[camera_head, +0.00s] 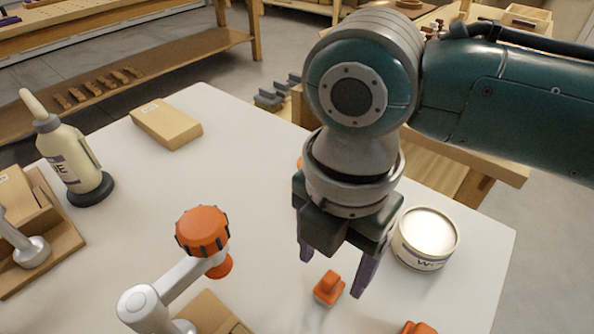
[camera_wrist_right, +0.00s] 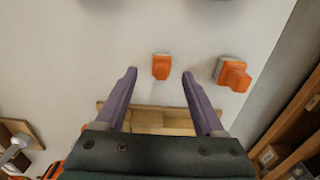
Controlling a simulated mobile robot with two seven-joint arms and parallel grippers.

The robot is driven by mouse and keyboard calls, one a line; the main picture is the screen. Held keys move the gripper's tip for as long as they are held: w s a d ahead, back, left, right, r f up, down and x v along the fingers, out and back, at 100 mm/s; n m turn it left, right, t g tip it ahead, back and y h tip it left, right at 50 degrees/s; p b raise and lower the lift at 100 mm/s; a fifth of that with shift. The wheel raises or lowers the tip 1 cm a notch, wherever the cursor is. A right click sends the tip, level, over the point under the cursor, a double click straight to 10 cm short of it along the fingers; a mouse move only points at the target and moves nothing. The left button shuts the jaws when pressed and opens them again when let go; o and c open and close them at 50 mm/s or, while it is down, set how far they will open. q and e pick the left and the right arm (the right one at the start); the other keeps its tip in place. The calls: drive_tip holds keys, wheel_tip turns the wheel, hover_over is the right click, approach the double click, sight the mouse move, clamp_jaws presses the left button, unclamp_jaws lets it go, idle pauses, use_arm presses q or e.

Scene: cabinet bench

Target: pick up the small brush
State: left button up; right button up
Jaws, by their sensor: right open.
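A small orange piece, which looks like the small brush (camera_head: 327,290), lies on the white table below my right gripper. In the right wrist view the small brush (camera_wrist_right: 161,66) shows between the two fingertips, with space on both sides. My right gripper (camera_head: 334,275) is open and empty, pointing down with its purple fingers apart; it also shows in the right wrist view (camera_wrist_right: 160,73). I cannot tell the exact height of the fingertips above the table. A larger orange piece with a grey part (camera_wrist_right: 233,74) lies to the right. My left gripper is not in view.
A white can (camera_head: 425,238) stands close to the right of my right gripper. An orange-knobbed grey arm (camera_head: 203,231) rises to the left. A glue bottle (camera_head: 70,160), a cardboard box (camera_head: 166,124) and a wooden tray (camera_head: 45,245) stand farther left.

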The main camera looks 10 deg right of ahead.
sight(332, 278)
drive_tip(key=f+b, duration=0.1)
drive_tip(key=f, duration=0.3)
drive_tip(key=shift+s+f, duration=0.2)
clamp_jaws()
idle(0.3)
